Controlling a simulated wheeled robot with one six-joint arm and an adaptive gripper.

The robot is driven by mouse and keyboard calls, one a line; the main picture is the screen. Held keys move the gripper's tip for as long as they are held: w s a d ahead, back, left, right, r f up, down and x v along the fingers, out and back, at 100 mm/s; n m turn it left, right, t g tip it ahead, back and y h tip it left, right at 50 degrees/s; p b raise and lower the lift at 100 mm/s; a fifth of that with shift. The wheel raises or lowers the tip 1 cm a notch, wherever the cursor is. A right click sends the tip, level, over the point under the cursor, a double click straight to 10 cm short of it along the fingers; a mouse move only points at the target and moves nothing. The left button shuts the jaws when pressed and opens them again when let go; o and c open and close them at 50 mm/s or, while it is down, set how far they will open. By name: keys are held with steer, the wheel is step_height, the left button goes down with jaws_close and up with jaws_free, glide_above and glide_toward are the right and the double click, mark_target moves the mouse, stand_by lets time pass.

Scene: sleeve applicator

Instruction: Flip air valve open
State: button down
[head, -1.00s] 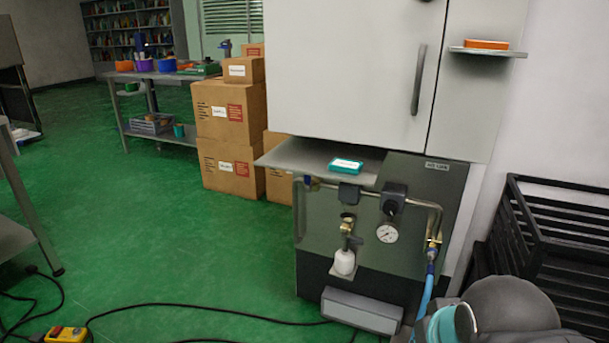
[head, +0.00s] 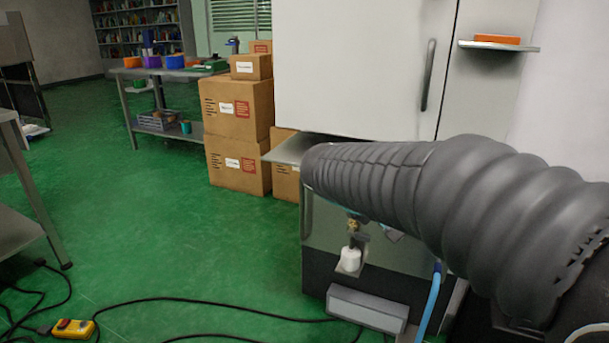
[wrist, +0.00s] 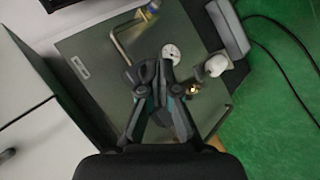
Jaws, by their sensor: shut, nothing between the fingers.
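The grey-green machine panel (wrist: 100,55) carries piping, a round white gauge (wrist: 171,53) and brass fittings. One brass fitting (wrist: 151,10) with a blue part sits at the pipe's end, at the top edge of the wrist view. Another brass fitting (wrist: 193,89) is beside the white bowl (wrist: 216,65); the bowl also shows in the head view (head: 350,260). I cannot tell for sure which fitting is the air valve. My gripper (wrist: 153,76) is shut and empty, over the panel just below the gauge in the wrist view. In the head view my arm hides the gripper and most piping.
A blue hose (head: 429,302) hangs at the panel's right. A grey box (head: 367,308) stands on the floor in front. Stacked cartons (head: 238,140) are at the left.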

steer(key=w+a+f+n+t, duration=0.1)
steer(key=w+a+n+t, duration=0.1)
steer(key=w+a, duration=0.3)
steer(key=w+a+n+t+h, duration=0.1)
steer(key=w+a+t, duration=0.3)
steer(key=a, duration=1)
steer(key=w+a+f+n+t+h, duration=0.1)
steer(key=w+a+n+t, duration=0.1)
steer(key=w+a, duration=0.5)
steer(key=a+t, duration=0.1)
steer(key=a, duration=0.2)
steer(key=shift+w+f+n, duration=0.3)
steer(key=shift+w+f, duration=0.05)
steer(key=shift+w, duration=0.05)
steer(key=shift+d, duration=0.1)
steer(key=w+d, duration=0.7)
steer(key=d, duration=0.2)
steer(key=shift+d+p, duration=0.2)
steer(key=shift+p, duration=0.15)
